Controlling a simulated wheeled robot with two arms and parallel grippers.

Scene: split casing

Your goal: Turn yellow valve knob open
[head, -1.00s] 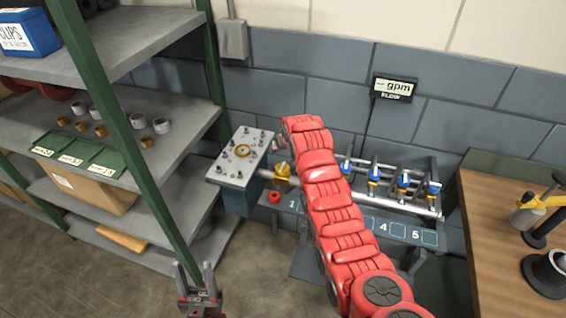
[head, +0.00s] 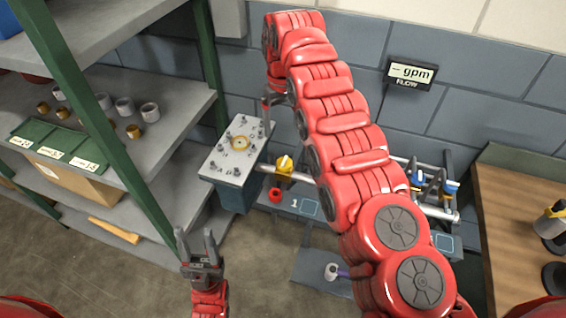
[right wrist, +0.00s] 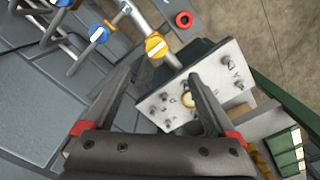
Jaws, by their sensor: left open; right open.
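The yellow valve knob (head: 284,165) sits on the pipe just right of the grey metal casing plate (head: 236,160). In the right wrist view the knob (right wrist: 156,46) is round with a white bar across it, beyond my fingertips. My right gripper (head: 268,104) is high near the wall, above the back of the casing, partly hidden by my red arm. In the right wrist view its open fingers (right wrist: 165,78) are apart and empty, with the casing plate (right wrist: 222,70) beyond them. My left gripper (head: 194,236) is open and empty, low over the floor, away from the knob.
A red ring-shaped part (head: 276,195) is below the knob. Blue valve knobs (right wrist: 98,34) follow along the pipework. A flow display (head: 411,73) hangs on the wall. Shelves (head: 170,120) stand left, a wooden bench (head: 510,215) right. My right arm hides the rack's middle.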

